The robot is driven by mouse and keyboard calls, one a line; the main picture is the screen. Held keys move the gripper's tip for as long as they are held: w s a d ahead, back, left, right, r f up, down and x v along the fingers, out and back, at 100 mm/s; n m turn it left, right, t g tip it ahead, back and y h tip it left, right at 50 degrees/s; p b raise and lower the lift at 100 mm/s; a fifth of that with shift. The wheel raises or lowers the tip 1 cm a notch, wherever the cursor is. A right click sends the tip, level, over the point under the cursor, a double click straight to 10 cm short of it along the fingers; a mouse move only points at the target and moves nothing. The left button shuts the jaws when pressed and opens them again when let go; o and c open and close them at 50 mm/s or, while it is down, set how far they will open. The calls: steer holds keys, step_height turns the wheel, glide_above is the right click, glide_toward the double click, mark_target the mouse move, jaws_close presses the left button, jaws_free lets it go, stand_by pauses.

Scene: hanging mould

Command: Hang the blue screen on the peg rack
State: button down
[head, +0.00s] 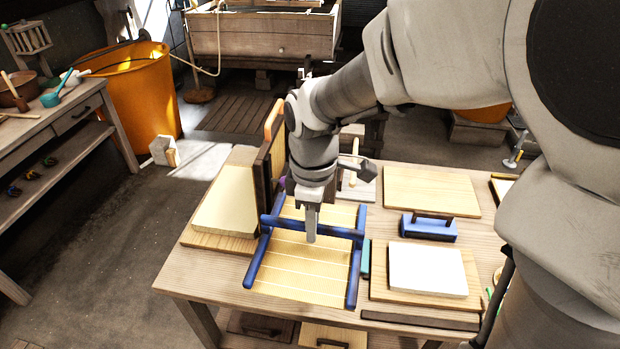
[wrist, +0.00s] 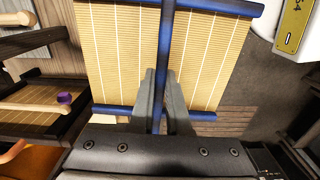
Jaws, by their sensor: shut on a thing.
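The blue screen (head: 300,268) is a tan slatted mat with blue side bars and a blue crossbar. In the head view it is over the middle of the table; I cannot tell whether it touches the top. My gripper (head: 311,236) points down at the crossbar. In the wrist view my fingers (wrist: 162,100) are closed on the blue bar of the screen (wrist: 205,55). A dark upright frame (head: 266,165) with an orange top stands just left of my gripper, seemingly the peg rack.
On the table (head: 190,280), a cream block on a board (head: 226,205) lies left. A blue handled block (head: 428,228), a white slab (head: 427,270) and a bare board (head: 430,190) lie right. An orange tub (head: 135,90) stands on the floor at the back left.

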steer(key=shift+w+r, duration=0.15)
steer(key=shift+r, duration=0.35)
steer(key=shift+w+r, duration=0.1)
steer(key=shift+w, duration=0.15)
steer(key=w+d+p, duration=0.2)
steer(key=w, duration=0.7)
steer(key=w+d+p, duration=0.1)
steer(key=w+p, duration=0.2)
steer(key=w, duration=0.7)
steer(key=shift+d+p, duration=0.35)
steer(key=shift+w, duration=0.1)
steer(key=shift+f+b, duration=0.45)
steer(key=shift+f, duration=0.3)
stand_by(0.5)
steer(key=c, duration=0.8)
jaws_free()
